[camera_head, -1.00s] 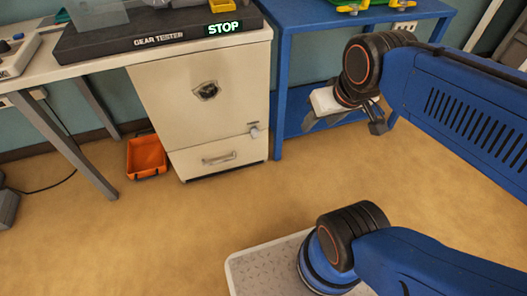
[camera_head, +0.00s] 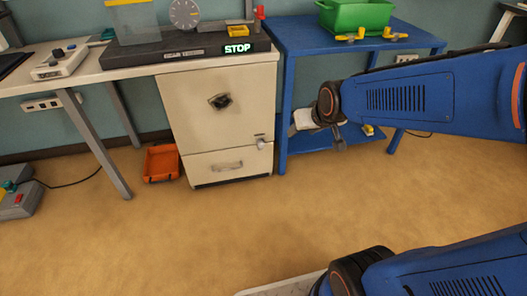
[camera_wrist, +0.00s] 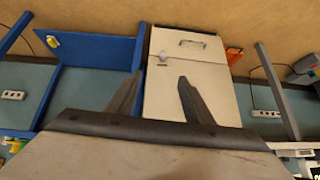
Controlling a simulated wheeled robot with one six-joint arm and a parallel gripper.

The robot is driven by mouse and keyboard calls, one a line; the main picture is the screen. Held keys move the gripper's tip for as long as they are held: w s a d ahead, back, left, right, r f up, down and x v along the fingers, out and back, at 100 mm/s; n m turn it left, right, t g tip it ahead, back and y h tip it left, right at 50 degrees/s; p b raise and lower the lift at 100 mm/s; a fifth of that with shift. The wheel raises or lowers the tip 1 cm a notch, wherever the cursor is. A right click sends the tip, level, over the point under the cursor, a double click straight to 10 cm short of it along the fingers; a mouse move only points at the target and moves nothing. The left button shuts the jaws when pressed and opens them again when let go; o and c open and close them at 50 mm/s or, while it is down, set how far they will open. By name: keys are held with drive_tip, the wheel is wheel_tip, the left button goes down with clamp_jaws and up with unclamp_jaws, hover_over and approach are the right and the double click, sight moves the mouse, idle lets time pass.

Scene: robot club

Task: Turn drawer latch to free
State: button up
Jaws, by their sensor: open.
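The drawer latch (camera_head: 262,144) is a small pale knob at the right edge of the cream cabinet (camera_head: 190,108), just above the drawer (camera_head: 228,166). The drawer is shut and has a bar handle. The wrist view shows the scene upside down, with the latch (camera_wrist: 163,60) at the cabinet's left edge; its exact angle is too small to tell. My gripper (camera_head: 316,138) is to the right of the latch in the head view. Its fingers (camera_wrist: 157,82) are open and empty in the wrist view, pointing toward the cabinet, apart from the latch.
A blue table (camera_head: 350,34) with a green bin (camera_head: 355,17) stands right of the cabinet. A gear tester with a lit STOP sign (camera_head: 237,48) sits above it. An orange tray (camera_head: 161,164) lies on the floor at left. The floor in front is clear.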

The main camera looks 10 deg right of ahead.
sight(262, 145)
drive_tip(key=w+a+f+t, duration=0.3)
drive_tip(key=w+f+t, duration=0.2)
drive_tip(key=w+f, duration=1.5)
wheel_tip(262, 145, down, 18)
drive_tip(key=s+a+t, duration=0.2)
drive_tip(key=t, duration=0.4)
drive_tip(key=shift+h, duration=0.3)
drive_tip(key=w, duration=1.7)
drive_tip(key=shift+w+d, duration=0.15)
drive_tip(key=shift+w, duration=0.15)
drive_tip(key=shift+c, duration=0.6)
drive_tip(key=shift+f, duration=0.1)
drive_tip(key=c, duration=0.9)
